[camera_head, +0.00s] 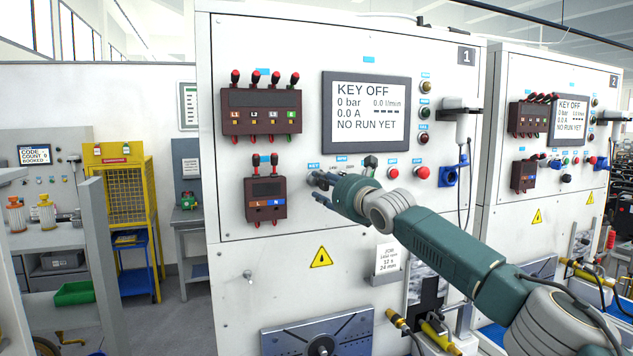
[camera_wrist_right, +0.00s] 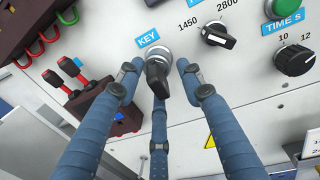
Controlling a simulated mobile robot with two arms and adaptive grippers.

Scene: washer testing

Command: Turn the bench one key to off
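Bench one (camera_head: 230,262) is the white cabinet marked 1 in the head view. Its screen (camera_head: 366,112) reads KEY OFF and NO RUN YET. The black key switch (camera_wrist_right: 157,76) sits under a blue KEY label (camera_wrist_right: 148,38) in the right wrist view; its handle points down, slightly tilted. In the head view the fingers largely hide the key. My right gripper (camera_head: 318,188) is at the panel. Its blue fingers (camera_wrist_right: 158,78) are spread around the key, left, right and below, with gaps visible at the sides; contact below cannot be told. My left gripper is not in view.
A 1450/2800 selector knob (camera_wrist_right: 218,35) and a time knob (camera_wrist_right: 292,59) lie right of the key. Red buttons (camera_head: 422,173) are on the same panel. A brown terminal block (camera_head: 265,198) is close on the left. Bench two (camera_head: 530,75) stands at right.

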